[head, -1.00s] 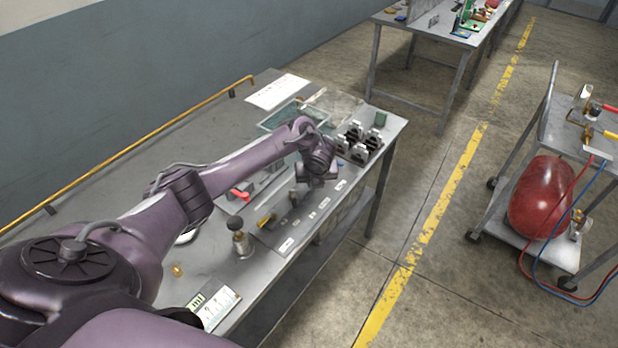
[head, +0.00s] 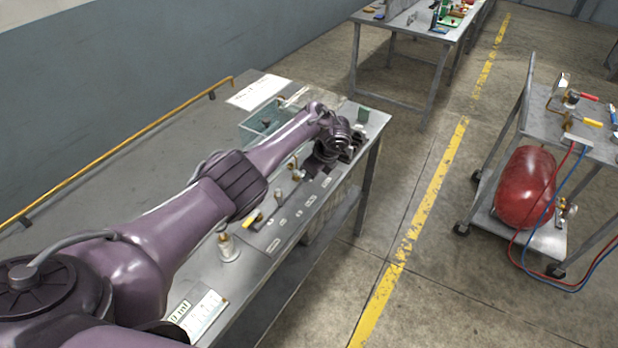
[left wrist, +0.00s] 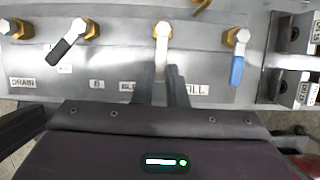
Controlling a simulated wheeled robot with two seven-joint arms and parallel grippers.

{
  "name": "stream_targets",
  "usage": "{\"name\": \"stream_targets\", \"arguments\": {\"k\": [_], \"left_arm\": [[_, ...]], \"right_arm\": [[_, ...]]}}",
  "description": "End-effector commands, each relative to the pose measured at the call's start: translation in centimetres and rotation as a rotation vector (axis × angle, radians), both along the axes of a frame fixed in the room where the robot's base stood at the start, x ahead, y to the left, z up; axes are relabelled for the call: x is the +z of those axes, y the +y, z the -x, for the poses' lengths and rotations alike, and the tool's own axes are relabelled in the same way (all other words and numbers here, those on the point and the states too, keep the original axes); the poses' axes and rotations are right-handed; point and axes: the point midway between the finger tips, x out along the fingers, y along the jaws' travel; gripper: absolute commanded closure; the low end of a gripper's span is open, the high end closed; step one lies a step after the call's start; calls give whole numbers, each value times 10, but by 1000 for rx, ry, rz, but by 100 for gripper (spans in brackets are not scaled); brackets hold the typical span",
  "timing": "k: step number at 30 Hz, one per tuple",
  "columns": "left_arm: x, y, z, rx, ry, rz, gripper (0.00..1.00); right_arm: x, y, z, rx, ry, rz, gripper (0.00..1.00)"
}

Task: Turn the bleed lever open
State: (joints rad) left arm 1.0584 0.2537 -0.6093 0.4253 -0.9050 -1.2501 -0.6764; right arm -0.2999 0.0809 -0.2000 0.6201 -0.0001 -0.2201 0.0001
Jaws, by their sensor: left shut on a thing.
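In the left wrist view a row of brass valves runs along a grey metal panel (left wrist: 112,52). The middle valve has a pale lever (left wrist: 161,52) pointing down toward me, above a partly hidden label starting "BL" (left wrist: 128,86). My left gripper (left wrist: 167,82) is shut on this pale lever, its fingers at the lever's lower end. A black lever (left wrist: 66,43) sits to the left, tilted, and a blue lever (left wrist: 237,68) to the right points down. In the head view my left gripper (head: 326,160) is over the bench's right end; its fingertips are hidden. My right gripper is not in view.
The metal bench (head: 150,165) has a yellow rail (head: 120,150) along its back. A clear tray (head: 262,122) stands behind the gripper. Dark blocks (left wrist: 292,86) sit right of the blue lever. A cart with a red tank (head: 525,188) stands across open floor.

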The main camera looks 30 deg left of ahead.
Motion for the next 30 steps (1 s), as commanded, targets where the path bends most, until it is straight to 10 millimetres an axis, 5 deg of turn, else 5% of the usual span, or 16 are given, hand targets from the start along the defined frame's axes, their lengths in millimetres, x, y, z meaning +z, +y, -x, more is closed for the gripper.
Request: {"name": "stream_targets", "arguments": {"k": [19,20,24,30], "left_arm": [[1,0,-3,48,-2,0,100],[1,0,-3,48,-2,0,84],[1,0,-3,47,-2,0,66],[0,0,-3,46,-1,0,66]], "right_arm": [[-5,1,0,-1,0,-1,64],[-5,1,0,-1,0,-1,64],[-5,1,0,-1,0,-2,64],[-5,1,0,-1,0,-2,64]]}}
